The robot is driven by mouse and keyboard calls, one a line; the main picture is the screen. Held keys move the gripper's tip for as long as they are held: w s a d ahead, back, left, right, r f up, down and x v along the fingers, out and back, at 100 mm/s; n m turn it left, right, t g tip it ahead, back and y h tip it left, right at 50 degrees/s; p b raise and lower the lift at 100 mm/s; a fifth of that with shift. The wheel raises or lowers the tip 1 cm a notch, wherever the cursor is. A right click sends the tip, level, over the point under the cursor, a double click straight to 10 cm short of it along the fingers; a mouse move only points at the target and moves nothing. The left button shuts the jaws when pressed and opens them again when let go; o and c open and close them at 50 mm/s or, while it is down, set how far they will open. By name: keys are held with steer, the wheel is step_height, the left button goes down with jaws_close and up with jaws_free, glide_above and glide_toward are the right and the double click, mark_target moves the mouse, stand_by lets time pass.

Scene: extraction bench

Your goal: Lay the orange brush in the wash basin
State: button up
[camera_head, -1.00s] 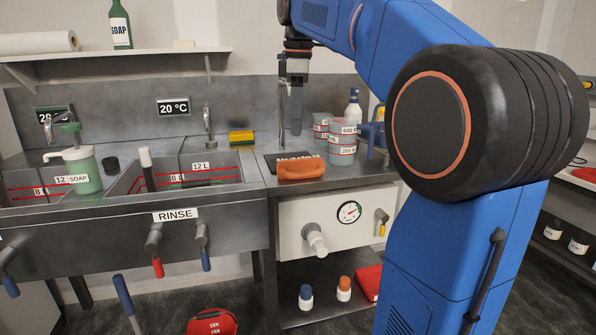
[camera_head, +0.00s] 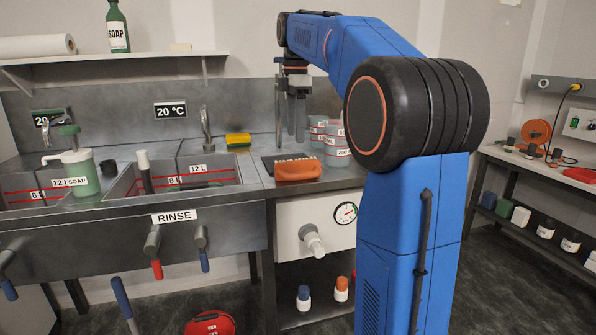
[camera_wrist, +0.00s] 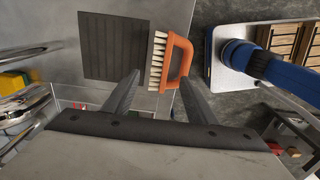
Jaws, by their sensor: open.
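The orange brush (camera_head: 298,170) lies on the steel bench right of the sinks, its pale bristles facing the back wall. It also shows in the wrist view (camera_wrist: 179,62), near the bench edge and beyond my fingertips. My gripper (camera_head: 297,138) hangs above and behind the brush, pointing down. In the wrist view its two fingers (camera_wrist: 160,84) are apart with nothing between them. The wash basin is likely one of the two sinks at left; the nearer one, labelled RINSE (camera_head: 174,216), has red level lines and a dark upright pipe with a white top.
A dark mat (camera_wrist: 100,45) lies beside the brush. Measuring beakers (camera_head: 335,148) stand right of the gripper. A yellow sponge (camera_head: 238,140) lies behind the sink, near a tap (camera_head: 206,127). A shelf (camera_head: 120,57) runs above.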

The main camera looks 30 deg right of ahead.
mark_target(297, 161)
step_height(297, 161, down, 10)
steer(key=shift+d+r, duration=0.1)
steer(key=shift+d, duration=0.05)
stand_by(0.5)
steer(key=shift+c, duration=0.7)
steer(key=c, duration=1.2)
step_height(297, 161, up, 10)
